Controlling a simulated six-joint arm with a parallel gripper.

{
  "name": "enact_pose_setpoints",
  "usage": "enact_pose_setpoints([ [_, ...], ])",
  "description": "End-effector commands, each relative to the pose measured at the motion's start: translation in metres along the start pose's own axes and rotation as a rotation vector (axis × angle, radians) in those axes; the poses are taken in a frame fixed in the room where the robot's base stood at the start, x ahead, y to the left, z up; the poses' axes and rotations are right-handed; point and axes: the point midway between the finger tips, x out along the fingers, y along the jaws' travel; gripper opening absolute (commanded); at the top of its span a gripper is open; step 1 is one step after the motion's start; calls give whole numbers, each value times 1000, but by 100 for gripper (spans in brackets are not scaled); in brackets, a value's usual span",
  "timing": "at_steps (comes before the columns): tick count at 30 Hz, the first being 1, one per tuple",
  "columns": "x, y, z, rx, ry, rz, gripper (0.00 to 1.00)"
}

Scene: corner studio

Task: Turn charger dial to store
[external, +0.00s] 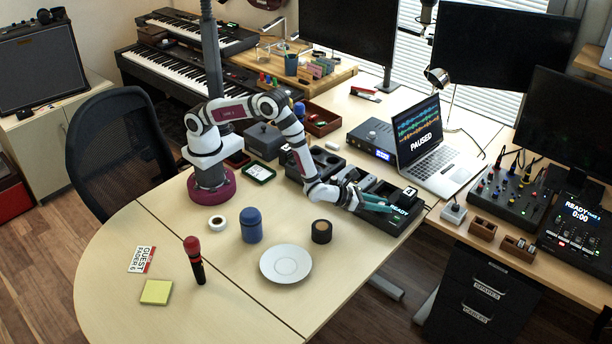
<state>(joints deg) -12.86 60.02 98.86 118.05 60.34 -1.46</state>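A laptop (421,140) reading PAUSED is behind the charger.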

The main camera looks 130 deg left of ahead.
Motion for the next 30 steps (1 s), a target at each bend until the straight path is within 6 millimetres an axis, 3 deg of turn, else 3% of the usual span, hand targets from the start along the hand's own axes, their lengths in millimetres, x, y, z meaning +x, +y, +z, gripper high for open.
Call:
enact_pose_setpoints([
  [1, 0, 0, 0, 0, 0, 0, 15],
  [4, 0, 0, 0, 0, 0, 0, 0],
  [11, 0, 1, 1, 8, -1, -20, 0],
  [21, 1, 2, 1, 123, 6, -297, 0],
  [30, 0, 0, 1, 143, 8, -348, 0],
])
